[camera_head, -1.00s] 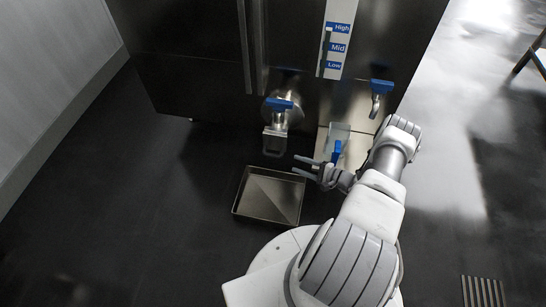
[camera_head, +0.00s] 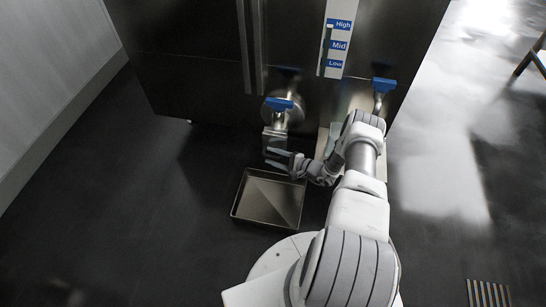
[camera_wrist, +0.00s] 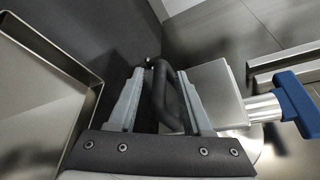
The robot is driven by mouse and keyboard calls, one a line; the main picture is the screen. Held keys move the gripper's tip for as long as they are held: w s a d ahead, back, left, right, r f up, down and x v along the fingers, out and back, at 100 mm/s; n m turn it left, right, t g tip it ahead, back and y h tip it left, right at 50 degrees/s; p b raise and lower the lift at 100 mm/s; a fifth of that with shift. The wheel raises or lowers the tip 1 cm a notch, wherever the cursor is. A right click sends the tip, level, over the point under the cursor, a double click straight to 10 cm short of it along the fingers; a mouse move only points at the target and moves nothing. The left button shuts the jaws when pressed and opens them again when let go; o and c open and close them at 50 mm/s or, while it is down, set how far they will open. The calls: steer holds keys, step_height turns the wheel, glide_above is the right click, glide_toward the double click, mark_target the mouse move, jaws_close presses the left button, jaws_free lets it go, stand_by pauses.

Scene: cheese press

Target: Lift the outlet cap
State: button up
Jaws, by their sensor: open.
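The outlet cap (camera_head: 273,138) is a square metal piece at the end of the outlet pipe, below a blue valve handle (camera_head: 279,104). In the wrist view the cap (camera_wrist: 220,92) is a flat metal block with a dark looped handle (camera_wrist: 163,92) on its left side. My gripper (camera_head: 272,159) is open in front of the cap, in the head view just below it. In the wrist view my gripper (camera_wrist: 160,72) has one finger on each side of the dark loop. I cannot tell whether either finger touches it.
A shallow metal tray (camera_head: 234,207) lies on the floor below the outlet. Another outlet with a blue handle (camera_head: 383,85) is to the right. A lever panel marked High, Mid and Low (camera_head: 338,40) is above. The floor at left is clear.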

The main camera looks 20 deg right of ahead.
jaws_close()
stand_by(1.3)
